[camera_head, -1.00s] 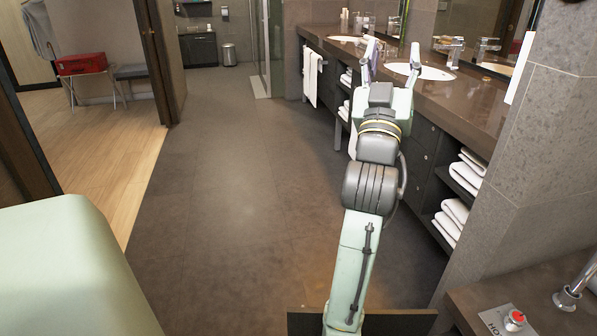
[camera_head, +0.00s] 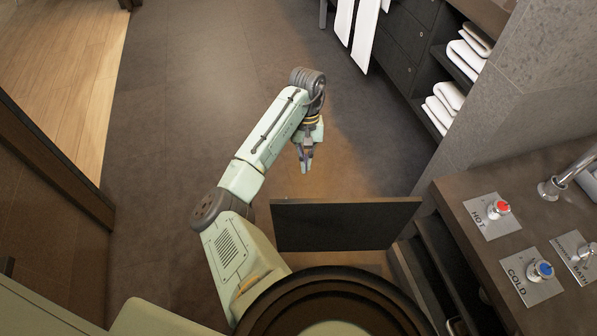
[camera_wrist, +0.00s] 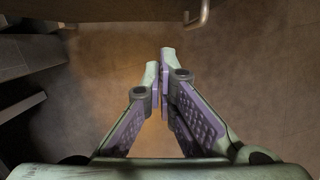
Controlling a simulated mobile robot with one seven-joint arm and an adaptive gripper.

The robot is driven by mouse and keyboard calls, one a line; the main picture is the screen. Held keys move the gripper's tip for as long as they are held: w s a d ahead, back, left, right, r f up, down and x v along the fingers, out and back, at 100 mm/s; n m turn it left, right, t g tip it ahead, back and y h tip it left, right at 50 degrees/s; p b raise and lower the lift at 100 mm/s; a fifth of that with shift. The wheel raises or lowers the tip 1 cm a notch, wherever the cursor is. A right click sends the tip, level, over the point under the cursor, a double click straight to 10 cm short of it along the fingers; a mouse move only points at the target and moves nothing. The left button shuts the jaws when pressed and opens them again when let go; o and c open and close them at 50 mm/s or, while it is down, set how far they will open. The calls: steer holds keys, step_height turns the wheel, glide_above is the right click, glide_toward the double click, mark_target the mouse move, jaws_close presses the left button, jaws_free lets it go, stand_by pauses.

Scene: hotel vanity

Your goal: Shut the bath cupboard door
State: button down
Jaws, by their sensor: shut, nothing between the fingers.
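The bath cupboard door (camera_head: 345,225) is a dark flat panel. It stands open, sticking out to the left from the bath cupboard (camera_head: 432,275) under the bath counter. My gripper (camera_head: 306,168) is shut and empty, pointing down just beyond the door's far face, toward its left part. I cannot tell whether it touches the door. In the wrist view my fingers (camera_wrist: 160,68) are together over bare floor. A dark panel, apparently the door (camera_wrist: 110,9), runs along the top edge there, with a metal handle (camera_wrist: 203,18) on it.
The bath counter (camera_head: 450,190) with hot (camera_head: 490,212) and cold (camera_head: 533,272) knobs is at the right. A stone wall (camera_head: 500,110) rises behind it. Vanity drawers and towels (camera_head: 450,100) stand at the back right. The floor (camera_head: 170,130) to the left is clear.

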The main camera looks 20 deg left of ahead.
steer(key=s+d+f, duration=0.2)
steer(key=s+f, duration=0.3)
steer(key=f, duration=0.3)
steer(key=shift+s+f, duration=0.35)
steer(key=shift+d+p, duration=0.2)
steer(key=shift+p, duration=0.2)
